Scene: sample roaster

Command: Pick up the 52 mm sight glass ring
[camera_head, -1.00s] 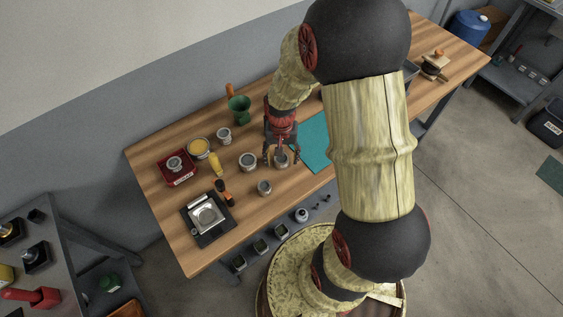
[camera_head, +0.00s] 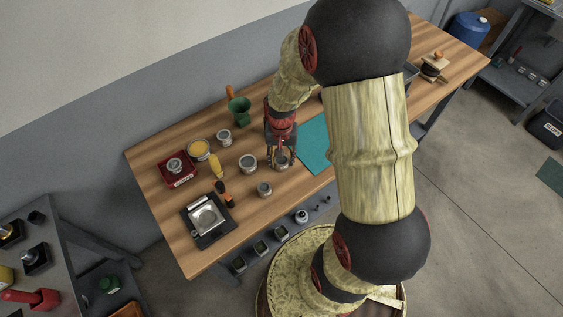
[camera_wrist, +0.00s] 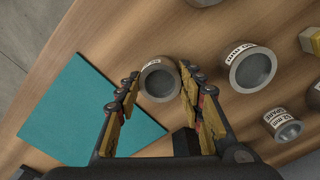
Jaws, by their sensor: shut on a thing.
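A grey metal ring with a white label (camera_wrist: 160,82) stands on the wooden table between the fingers of my gripper (camera_wrist: 160,88). Its label is partly turned away and I cannot read its size. My gripper is shut on this ring, with one finger on each side. In the head view my gripper (camera_head: 281,158) points down at the table, and its fingers partly hide the ring (camera_head: 282,162). The ring looks upright and I see no clear gap under it.
A larger labelled ring (camera_wrist: 250,68) and one marked SPARE (camera_wrist: 282,125) stand to the right in the wrist view. Another ring (camera_head: 265,188) stands nearer the table's front edge. A teal mat (camera_head: 314,146) lies beside my gripper. A scale (camera_head: 207,217) and red tray (camera_head: 176,168) are further left.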

